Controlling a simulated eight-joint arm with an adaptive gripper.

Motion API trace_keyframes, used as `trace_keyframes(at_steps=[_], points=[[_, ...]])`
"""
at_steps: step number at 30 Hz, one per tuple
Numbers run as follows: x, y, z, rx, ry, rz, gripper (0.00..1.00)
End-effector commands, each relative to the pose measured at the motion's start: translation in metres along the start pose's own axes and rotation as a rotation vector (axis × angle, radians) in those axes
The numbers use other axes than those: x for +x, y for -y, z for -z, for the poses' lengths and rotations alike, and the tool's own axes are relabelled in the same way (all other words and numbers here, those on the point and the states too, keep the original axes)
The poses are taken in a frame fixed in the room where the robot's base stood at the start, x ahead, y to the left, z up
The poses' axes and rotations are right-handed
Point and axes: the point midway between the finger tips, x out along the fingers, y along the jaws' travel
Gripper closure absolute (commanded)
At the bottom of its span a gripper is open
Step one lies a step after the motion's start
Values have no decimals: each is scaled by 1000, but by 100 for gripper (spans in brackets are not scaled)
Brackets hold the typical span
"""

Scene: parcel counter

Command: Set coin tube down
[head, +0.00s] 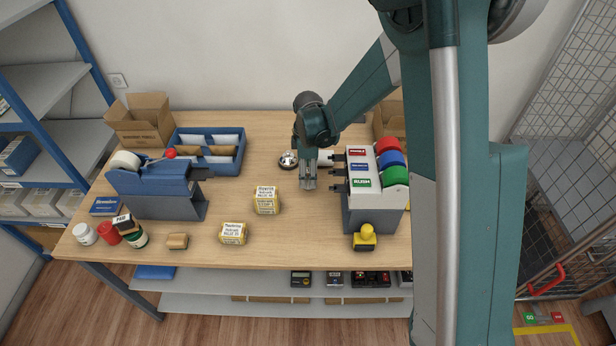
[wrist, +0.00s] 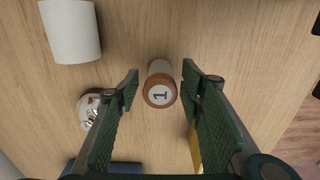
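The coin tube (wrist: 160,92) shows in the wrist view as a small brown-and-white cylinder with a "1" on its end cap. It appears to stand upright on the wooden table (head: 285,220), its cap facing the camera. My gripper (wrist: 160,80) has its fingers on either side of the tube, with a narrow gap visible on each side. The gripper looks open. In the head view my gripper (head: 308,186) points down over the middle of the table, left of the label dispenser. I cannot make out the tube there, as the gripper hides it.
A silver bell (head: 288,160) and a white cylinder (wrist: 70,32) are close by. The dispenser with coloured rolls (head: 375,185) stands right. A yellow-and-white box (head: 266,200) is front left. A blue tray (head: 228,163) lies behind. Table space in front of my gripper is clear.

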Motion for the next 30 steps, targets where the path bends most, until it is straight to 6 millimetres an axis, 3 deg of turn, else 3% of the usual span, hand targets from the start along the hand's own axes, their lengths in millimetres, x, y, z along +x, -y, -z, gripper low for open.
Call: trace_keyframes(at_steps=[21,30], points=[[-94,0,0,0,0,0,62],[-110,0,0,0,0,0,62]])
